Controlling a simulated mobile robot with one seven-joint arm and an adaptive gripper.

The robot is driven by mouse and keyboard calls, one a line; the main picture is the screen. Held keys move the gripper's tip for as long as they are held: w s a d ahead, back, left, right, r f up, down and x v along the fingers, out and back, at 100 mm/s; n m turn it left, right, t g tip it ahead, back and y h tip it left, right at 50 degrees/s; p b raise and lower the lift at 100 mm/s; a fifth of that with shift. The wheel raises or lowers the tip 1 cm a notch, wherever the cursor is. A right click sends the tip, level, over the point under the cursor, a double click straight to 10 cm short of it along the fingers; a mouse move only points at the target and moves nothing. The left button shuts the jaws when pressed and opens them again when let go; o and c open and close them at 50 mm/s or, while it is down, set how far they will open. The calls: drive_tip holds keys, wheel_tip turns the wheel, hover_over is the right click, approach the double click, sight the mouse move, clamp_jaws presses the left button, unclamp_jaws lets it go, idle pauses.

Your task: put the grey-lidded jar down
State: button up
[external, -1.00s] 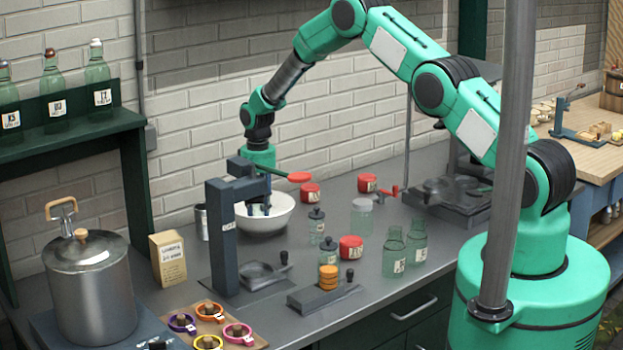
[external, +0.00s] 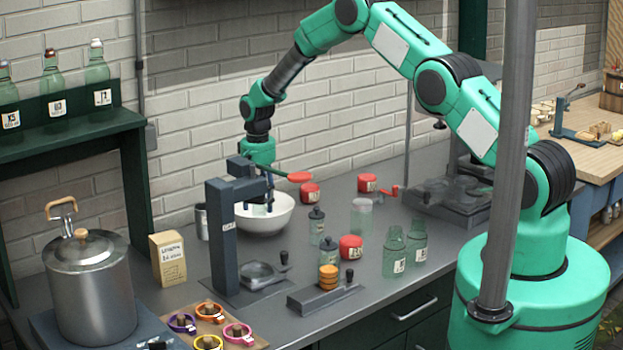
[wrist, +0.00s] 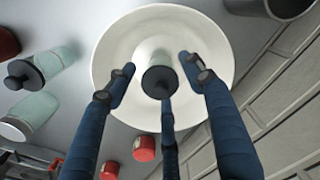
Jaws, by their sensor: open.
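A grey-lidded jar (wrist: 160,78) stands inside the white bowl (wrist: 112,60), seen from above in the wrist view with its dark lid facing me. In the external view the jar (external: 260,209) is a small pale shape in the bowl (external: 283,217), partly hidden by my fingers. My gripper (wrist: 160,82) is open, its blue fingers spread around the jar with gaps visible beside the lid. In the external view my gripper (external: 264,190) hangs pointing down over the bowl, behind the dark grey press.
The dark press (external: 222,235) stands close in front of the bowl. Another dark-lidded jar (external: 316,228), red-lidded containers (external: 351,247) and two open glass jars (external: 394,255) stand to the right. A metal can (external: 201,222) is left of the bowl, near the brick wall.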

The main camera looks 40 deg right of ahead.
wheel_tip(320, 180, up, 10)
drive_tip(key=shift+f+b, duration=0.1)
drive_tip(key=shift+b, duration=0.3)
idle(0.7)
drive_tip(key=shift+r, duration=0.3)
drive_tip(key=s+r+n+t, duration=0.1)
drive_tip(key=s+r, duration=0.5)
drive_tip(key=r, duration=0.3)
drive_tip(key=s+d+r, duration=0.1)
drive_tip(key=s+r, duration=0.4)
drive_tip(key=r, duration=0.4)
drive_tip(key=s+r+n+t, duration=0.1)
drive_tip(key=s+r, duration=0.5)
drive_tip(key=r, duration=0.3)
drive_tip(key=s+d+r+t, duration=0.1)
drive_tip(key=s+r, duration=0.4)
drive_tip(key=s, duration=0.3)
drive_tip(key=s+r, duration=0.5)
drive_tip(key=s, duration=0.3)
drive_tip(key=s+f+n+t, duration=0.1)
drive_tip(key=s+n+t, duration=0.1)
drive_tip(key=s, duration=2.3)
drive_tip(key=shift+s+d+f+t, duration=0.15)
drive_tip(key=shift+d+f+t, duration=0.05)
drive_tip(key=shift+d+t, duration=0.1)
